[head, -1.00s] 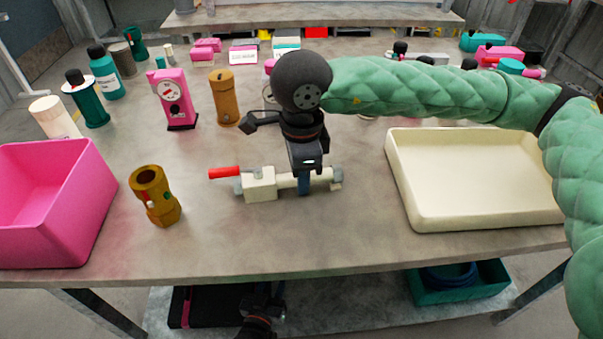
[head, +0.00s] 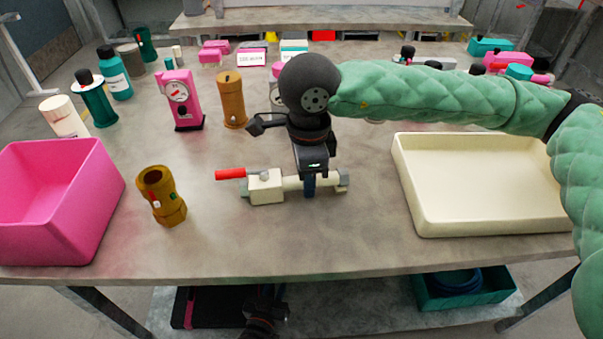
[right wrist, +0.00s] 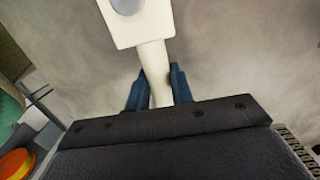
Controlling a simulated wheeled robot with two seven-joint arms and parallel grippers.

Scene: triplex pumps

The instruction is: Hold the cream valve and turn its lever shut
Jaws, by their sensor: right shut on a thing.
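The cream valve (head: 266,187) lies on the table, its pipe running left to right. Its red lever (head: 230,174) points left, roughly in line with the pipe. My right gripper (head: 309,186) comes down from above and is shut on the pipe just right of the valve's block. In the right wrist view, the blue fingers (right wrist: 158,88) stand on either side of the cream pipe, and the block (right wrist: 137,28) with a grey round part shows beyond them. The lever is out of that view. A dark gripper, seemingly my left (head: 263,312), hangs low below the table edge; its jaws are unclear.
A brown fitting (head: 162,197) stands left of the valve, and a pink bin (head: 60,215) is farther left. A cream tray (head: 480,226) lies to the right. A pink gauge unit (head: 182,100) and an orange-brown cylinder (head: 231,100) stand behind. The table in front is clear.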

